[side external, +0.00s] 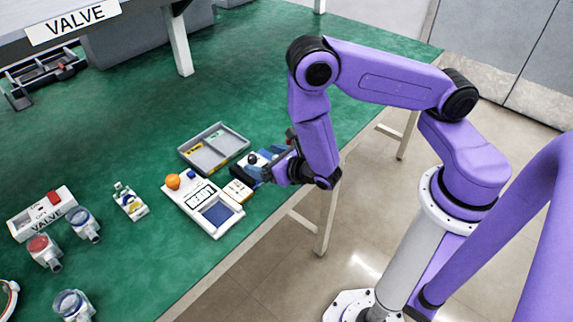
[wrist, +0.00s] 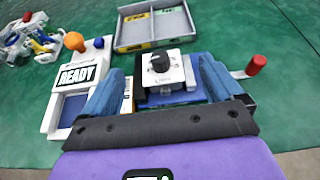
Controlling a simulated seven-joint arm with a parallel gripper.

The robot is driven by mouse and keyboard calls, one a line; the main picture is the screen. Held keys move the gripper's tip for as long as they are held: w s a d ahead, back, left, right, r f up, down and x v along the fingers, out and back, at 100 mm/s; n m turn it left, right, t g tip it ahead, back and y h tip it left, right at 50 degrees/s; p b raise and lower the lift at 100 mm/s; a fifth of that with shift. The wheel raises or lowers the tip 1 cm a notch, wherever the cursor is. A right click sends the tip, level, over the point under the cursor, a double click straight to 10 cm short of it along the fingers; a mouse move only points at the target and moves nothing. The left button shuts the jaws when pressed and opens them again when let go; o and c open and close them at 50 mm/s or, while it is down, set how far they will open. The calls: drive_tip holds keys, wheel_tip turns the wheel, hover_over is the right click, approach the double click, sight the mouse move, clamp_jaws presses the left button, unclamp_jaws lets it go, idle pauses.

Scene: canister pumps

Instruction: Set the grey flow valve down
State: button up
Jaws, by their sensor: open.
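A pale grey block with a black round knob, which looks like the flow valve (wrist: 174,76), sits upright on a blue surface in the wrist view. In the side view it is small and partly hidden by my gripper (side external: 270,171). In the wrist view my gripper (wrist: 162,88) has its blue fingers spread, one on each side of the block. Gaps show between the fingers and the block. The block's underside and its exact contact with the blue surface are hidden.
A white READY panel (side external: 205,203) with an orange knob and a grey divided tray (side external: 213,149) stand close by. A red-topped lever (wrist: 256,66) is right of the fingers. Several gauges and a VALVE box (side external: 43,212) are at left. Green table behind the tray is clear.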

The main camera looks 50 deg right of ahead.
drive_tip(key=v, duration=0.8)
drive_tip(key=s+d+r+m+g+h, duration=0.5)
drive_tip(key=d+r+m+h, duration=0.45)
drive_tip(key=r+m, duration=0.35)
drive_tip(key=s+a+r+m+g+y, duration=0.2)
drive_tip(key=s+m+g+y, duration=0.2)
drive_tip(key=s, duration=0.3)
drive_tip(key=s+a+r+m+g+y, duration=0.2)
drive_tip(key=s+a+m+g+y, duration=0.1)
drive_tip(key=s+m+y, duration=0.3)
drive_tip(key=shift+s+r+g, duration=0.2)
drive_tip(key=shift+s+g, duration=0.25)
drive_tip(key=shift+g, duration=0.25)
drive_tip(key=shift+d, duration=0.1)
drive_tip(key=shift+c, duration=0.2)
